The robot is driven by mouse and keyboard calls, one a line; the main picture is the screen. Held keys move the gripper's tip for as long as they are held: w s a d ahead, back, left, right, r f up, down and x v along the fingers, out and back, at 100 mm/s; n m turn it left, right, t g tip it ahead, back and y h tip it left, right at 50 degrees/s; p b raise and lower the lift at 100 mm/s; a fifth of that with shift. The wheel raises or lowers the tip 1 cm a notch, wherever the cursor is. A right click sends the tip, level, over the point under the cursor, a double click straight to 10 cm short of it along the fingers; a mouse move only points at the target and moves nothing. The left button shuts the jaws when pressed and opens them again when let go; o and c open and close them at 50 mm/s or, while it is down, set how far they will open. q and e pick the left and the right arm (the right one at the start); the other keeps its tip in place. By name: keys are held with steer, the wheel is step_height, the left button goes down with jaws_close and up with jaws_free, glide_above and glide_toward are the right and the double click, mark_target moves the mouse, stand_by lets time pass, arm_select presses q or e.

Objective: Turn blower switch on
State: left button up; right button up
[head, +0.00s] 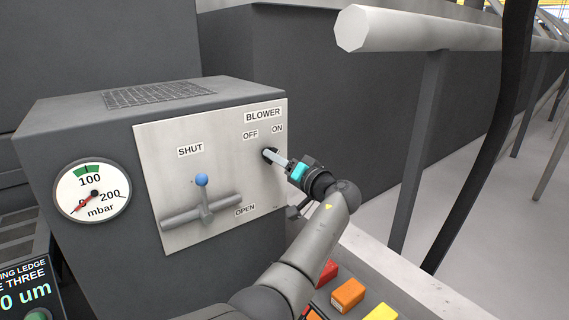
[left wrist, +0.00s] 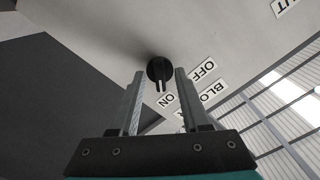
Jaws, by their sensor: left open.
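The blower switch is a small black knob (head: 268,153) on the light panel (head: 160,150), below the OFF and ON labels and the BLOWER label (head: 263,115). In the left wrist view the round black knob (left wrist: 160,68) has a narrow pale-edged grip or mark pointing down the picture. I cannot tell for sure which label it is set to. My left gripper (head: 278,158) is at the knob, with its fingertips close to the panel. In the left wrist view its fingers (left wrist: 161,80) are open, one on each side of the knob, with gaps visible. My right gripper is not in view.
Left of the switch, a lever with a blue ball (head: 201,180) sits between SHUT and OPEN labels. A round mbar gauge (head: 92,191) is farther left. Coloured blocks (head: 348,294) lie below my arm. A thick pale rail (head: 430,30) runs at upper right.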

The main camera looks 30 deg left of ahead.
arm_select(q)
steer(key=p+v, duration=0.3)
steer(key=v, duration=1.2)
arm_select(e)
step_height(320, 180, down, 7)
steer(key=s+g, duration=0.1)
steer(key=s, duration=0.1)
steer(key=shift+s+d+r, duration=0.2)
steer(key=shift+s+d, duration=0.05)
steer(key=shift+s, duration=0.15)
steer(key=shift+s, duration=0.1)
